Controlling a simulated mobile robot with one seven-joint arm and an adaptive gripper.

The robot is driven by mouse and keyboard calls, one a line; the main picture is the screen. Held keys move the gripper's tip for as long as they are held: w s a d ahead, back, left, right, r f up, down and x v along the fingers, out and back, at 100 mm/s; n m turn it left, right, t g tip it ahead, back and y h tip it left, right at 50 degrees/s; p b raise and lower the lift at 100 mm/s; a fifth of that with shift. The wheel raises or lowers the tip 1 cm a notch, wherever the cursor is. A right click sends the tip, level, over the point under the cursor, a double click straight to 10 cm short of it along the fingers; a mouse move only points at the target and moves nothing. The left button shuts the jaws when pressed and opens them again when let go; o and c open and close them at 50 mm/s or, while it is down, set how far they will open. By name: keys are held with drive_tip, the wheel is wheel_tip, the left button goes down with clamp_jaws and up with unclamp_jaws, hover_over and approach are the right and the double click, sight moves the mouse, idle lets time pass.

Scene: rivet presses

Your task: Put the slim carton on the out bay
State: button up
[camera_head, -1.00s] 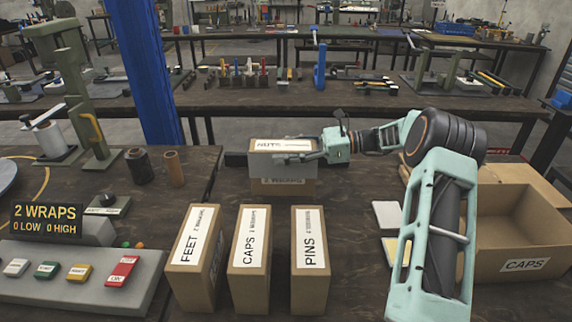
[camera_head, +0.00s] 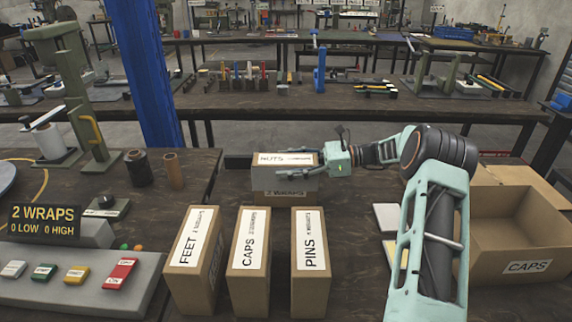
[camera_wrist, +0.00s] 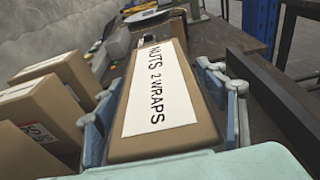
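The carton marked NUTS, 2 WRAPS (camera_head: 284,180) is upright on the far side of the table, in my gripper (camera_head: 298,168). The fingers lie along its two long sides, and my gripper reaches in from the right. In the wrist view the carton's labelled top (camera_wrist: 165,100) fills the space between the fingers (camera_wrist: 160,112). I cannot tell whether its base touches the table. Three brown cartons stand upright in front: FEET (camera_head: 195,262), CAPS (camera_head: 249,265) and PINS (camera_head: 311,265). No marking that reads "out bay" shows.
A dark block (camera_head: 238,161) is left of the NUTS carton. An open box marked CAPS (camera_head: 525,267) stands at right. A button panel (camera_head: 75,278), a 2 WRAPS sign (camera_head: 46,221) and two rolls are at left. The table between the NUTS carton and front cartons is clear.

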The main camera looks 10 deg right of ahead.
drive_tip(key=shift+o, duration=0.2)
drive_tip(key=shift+d+r, duration=0.15)
drive_tip(key=shift+d, duration=0.05)
drive_tip(key=p+v, duration=0.1)
drive_tip(key=v, duration=1)
drive_tip(key=shift+s+d, duration=0.2)
drive_tip(key=shift+d, duration=0.05)
